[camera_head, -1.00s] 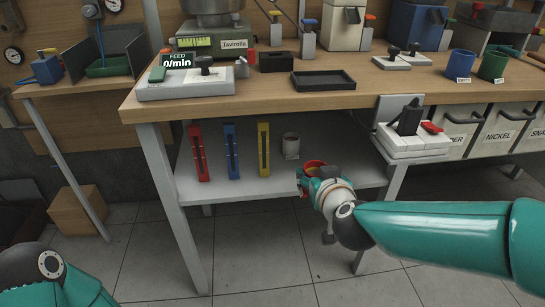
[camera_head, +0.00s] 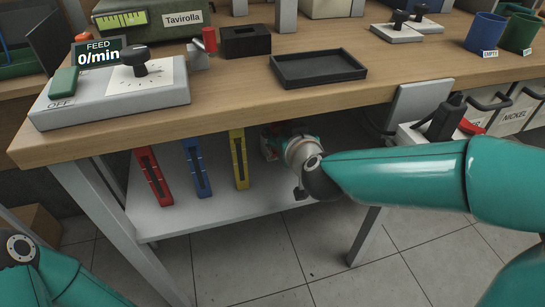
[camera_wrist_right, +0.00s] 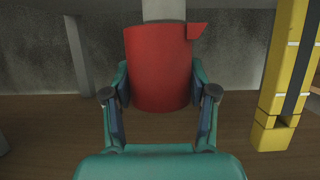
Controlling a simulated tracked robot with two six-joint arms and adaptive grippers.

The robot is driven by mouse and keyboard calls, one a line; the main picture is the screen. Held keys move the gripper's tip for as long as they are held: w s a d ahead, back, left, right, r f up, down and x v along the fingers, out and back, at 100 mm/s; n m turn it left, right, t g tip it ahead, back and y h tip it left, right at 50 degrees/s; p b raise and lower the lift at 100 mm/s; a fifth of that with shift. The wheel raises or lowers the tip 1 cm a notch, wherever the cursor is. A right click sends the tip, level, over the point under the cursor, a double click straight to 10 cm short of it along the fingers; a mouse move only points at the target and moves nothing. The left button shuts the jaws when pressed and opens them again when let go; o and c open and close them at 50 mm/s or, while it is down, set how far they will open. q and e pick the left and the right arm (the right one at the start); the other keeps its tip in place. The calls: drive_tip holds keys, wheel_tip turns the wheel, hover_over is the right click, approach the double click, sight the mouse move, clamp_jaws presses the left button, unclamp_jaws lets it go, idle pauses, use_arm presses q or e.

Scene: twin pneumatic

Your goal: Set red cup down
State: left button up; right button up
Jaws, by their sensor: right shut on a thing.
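The red cup (camera_wrist_right: 158,65) fills the middle of the right wrist view, upright, with a small red tab at its upper right. My right gripper (camera_wrist_right: 161,85) is shut on it, one finger on each side. In the head view the right gripper (camera_head: 274,143) reaches under the bench top, over the white lower shelf (camera_head: 215,207). My wrist and the bench edge hide most of the cup there. I cannot tell whether its base touches the shelf. Part of my left arm shows at lower left; its gripper is out of view.
A red holder (camera_head: 154,177), a blue holder (camera_head: 197,167) and a yellow holder (camera_head: 239,158) stand on the shelf left of the gripper. A pale cylinder (camera_wrist_right: 163,9) rises behind the cup. The bench top edge (camera_head: 215,118) lies close above.

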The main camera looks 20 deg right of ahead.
drive_tip(key=f+b, duration=0.1)
drive_tip(key=f, duration=0.1)
drive_tip(key=a+f+b, duration=0.1)
drive_tip(key=f, duration=0.2)
drive_tip(key=shift+w+b, duration=0.2)
drive_tip(key=shift+b, duration=0.15)
wheel_tip(320, 180, down, 3)
drive_tip(key=shift+a+b, duration=0.1)
drive_tip(key=shift+b, duration=1.15)
use_arm(q)
wheel_tip(320, 180, down, 6)
drive_tip(key=shift+d, duration=0.15)
use_arm(e)
drive_tip(key=shift+r, duration=0.1)
use_arm(q)
drive_tip(key=shift+f, duration=0.1)
use_arm(e)
drive_tip(key=o, duration=1.3)
drive_tip(key=shift+o, duration=0.2)
